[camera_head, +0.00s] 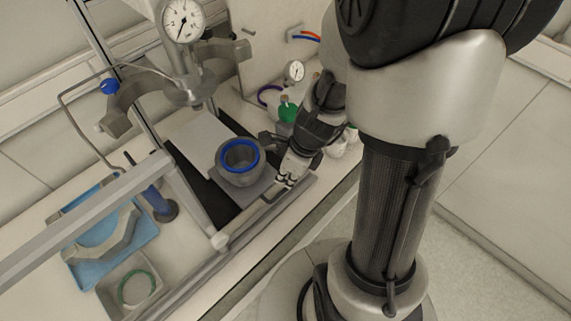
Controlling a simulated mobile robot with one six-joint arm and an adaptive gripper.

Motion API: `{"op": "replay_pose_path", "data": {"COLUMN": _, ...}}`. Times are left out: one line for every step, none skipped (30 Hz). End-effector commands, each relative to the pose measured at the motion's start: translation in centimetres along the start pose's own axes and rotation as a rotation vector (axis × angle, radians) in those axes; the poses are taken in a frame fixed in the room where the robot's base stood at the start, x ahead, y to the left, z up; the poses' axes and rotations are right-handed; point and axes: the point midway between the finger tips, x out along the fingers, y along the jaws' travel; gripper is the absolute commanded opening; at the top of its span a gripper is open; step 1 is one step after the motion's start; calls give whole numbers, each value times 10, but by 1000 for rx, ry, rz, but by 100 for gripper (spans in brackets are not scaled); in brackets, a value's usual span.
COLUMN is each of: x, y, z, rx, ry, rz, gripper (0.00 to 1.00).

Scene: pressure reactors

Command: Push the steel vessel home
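The steel vessel (240,171) is a round grey pot with a blue ring around its open mouth. It stands upright on a grey sliding plate (250,191) in front of the reactor frame. The reactor head (188,90) with its dial gauge hangs above and behind it. My gripper (284,180) is to the right of the vessel, low, beside the plate's front edge and the bar there. Its fingertips are small and close together, and I cannot tell whether they touch anything or are open. The arm hides part of the bench behind.
A blue tray (142,247) holds a grey clamp half at the left. A green ring (150,281) lies in a box near it. A slanted metal frame bar (100,212) crosses the left side. A second gauge (294,71) and a green knob stand behind my arm.

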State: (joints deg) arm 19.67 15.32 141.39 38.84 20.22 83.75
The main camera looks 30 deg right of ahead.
Motion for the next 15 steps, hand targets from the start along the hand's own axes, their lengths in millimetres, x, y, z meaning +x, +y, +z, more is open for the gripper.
{"op": "replay_pose_path", "data": {"x": 18, "y": 0, "z": -2, "rx": -2, "ry": 1, "rz": 2, "gripper": 6}}
{"op": "replay_pose_path", "data": {"x": 24, "y": 0, "z": -2, "rx": -2, "ry": 1, "rz": 1, "gripper": 4}}
{"op": "replay_pose_path", "data": {"x": 32, "y": 0, "z": -1, "rx": -2, "ry": 1, "rz": 1, "gripper": 1}}
{"op": "replay_pose_path", "data": {"x": 38, "y": 0, "z": -1, "rx": -3, "ry": 1, "rz": 1, "gripper": 0}}
{"op": "replay_pose_path", "data": {"x": 43, "y": 0, "z": -1, "rx": -3, "ry": 0, "rz": 1, "gripper": 0}}
{"op": "replay_pose_path", "data": {"x": 50, "y": 0, "z": -1, "rx": -2, "ry": 0, "rz": 1, "gripper": 0}}
{"op": "replay_pose_path", "data": {"x": 55, "y": 0, "z": -1, "rx": -3, "ry": 1, "rz": 1, "gripper": 0}}
{"op": "replay_pose_path", "data": {"x": 52, "y": 0, "z": 5, "rx": -7, "ry": 0, "rz": 0, "gripper": 0}}
{"op": "replay_pose_path", "data": {"x": 48, "y": 0, "z": 14, "rx": -8, "ry": -1, "rz": -1, "gripper": 0}}
{"op": "replay_pose_path", "data": {"x": 47, "y": 0, "z": 19, "rx": -10, "ry": -1, "rz": -1, "gripper": 0}}
{"op": "replay_pose_path", "data": {"x": 47, "y": 0, "z": 23, "rx": -10, "ry": -1, "rz": -1, "gripper": 0}}
{"op": "replay_pose_path", "data": {"x": 47, "y": 0, "z": 28, "rx": -8, "ry": -1, "rz": -1, "gripper": 0}}
{"op": "replay_pose_path", "data": {"x": 47, "y": 0, "z": 30, "rx": -7, "ry": 0, "rz": 0, "gripper": 0}}
{"op": "replay_pose_path", "data": {"x": 47, "y": 0, "z": 33, "rx": -7, "ry": 0, "rz": 0, "gripper": 0}}
{"op": "replay_pose_path", "data": {"x": 47, "y": 0, "z": 36, "rx": -6, "ry": 0, "rz": -1, "gripper": 0}}
